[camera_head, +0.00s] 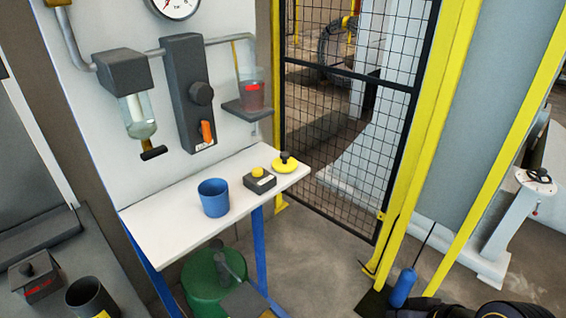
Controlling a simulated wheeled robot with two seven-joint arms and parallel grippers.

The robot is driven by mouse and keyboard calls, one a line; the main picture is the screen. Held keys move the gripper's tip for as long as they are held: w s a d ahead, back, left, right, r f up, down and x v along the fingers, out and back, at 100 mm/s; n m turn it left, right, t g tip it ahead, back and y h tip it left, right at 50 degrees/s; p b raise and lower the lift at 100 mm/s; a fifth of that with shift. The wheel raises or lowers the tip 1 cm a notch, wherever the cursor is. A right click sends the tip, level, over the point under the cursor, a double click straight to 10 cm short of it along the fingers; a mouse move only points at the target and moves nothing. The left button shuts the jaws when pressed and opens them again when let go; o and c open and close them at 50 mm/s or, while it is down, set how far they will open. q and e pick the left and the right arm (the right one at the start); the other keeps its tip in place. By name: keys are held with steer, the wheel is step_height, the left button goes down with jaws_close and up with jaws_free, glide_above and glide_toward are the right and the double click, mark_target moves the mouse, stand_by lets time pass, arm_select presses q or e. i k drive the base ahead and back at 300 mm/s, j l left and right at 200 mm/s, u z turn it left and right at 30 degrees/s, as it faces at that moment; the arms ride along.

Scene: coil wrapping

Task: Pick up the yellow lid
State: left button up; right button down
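The yellow lid (286,166) is a small flat disc with a black knob on top. It lies on the white shelf table (160,218) near its right end. Neither of my grippers shows in the head view. A dark, rounded part at the bottom right edge looks like my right arm, far from the lid. Nothing is touching the lid.
A grey box with a yellow button (259,181) sits just left of the lid, and a blue cup (213,198) stands further left. A panel with an orange-handled valve (207,132) rises behind. A green container (203,292) stands below. A yellow-framed mesh fence (350,110) is right.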

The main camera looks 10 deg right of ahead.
mark_target(284, 164)
steer(key=i+l, duration=0.15)
steer(key=l, duration=0.15)
steer(key=i+l, duration=0.1)
steer(key=l, duration=0.15)
steer(key=i+l, duration=0.15)
steer(key=l, duration=0.15)
steer(key=l+u, duration=0.15)
steer(key=u, duration=0.3)
steer(key=i+l+u, duration=0.1)
steer(key=u, duration=0.35)
steer(key=l+u, duration=0.2)
steer(key=u, duration=0.2)
steer(key=l+u, duration=0.15)
steer(key=u, duration=0.3)
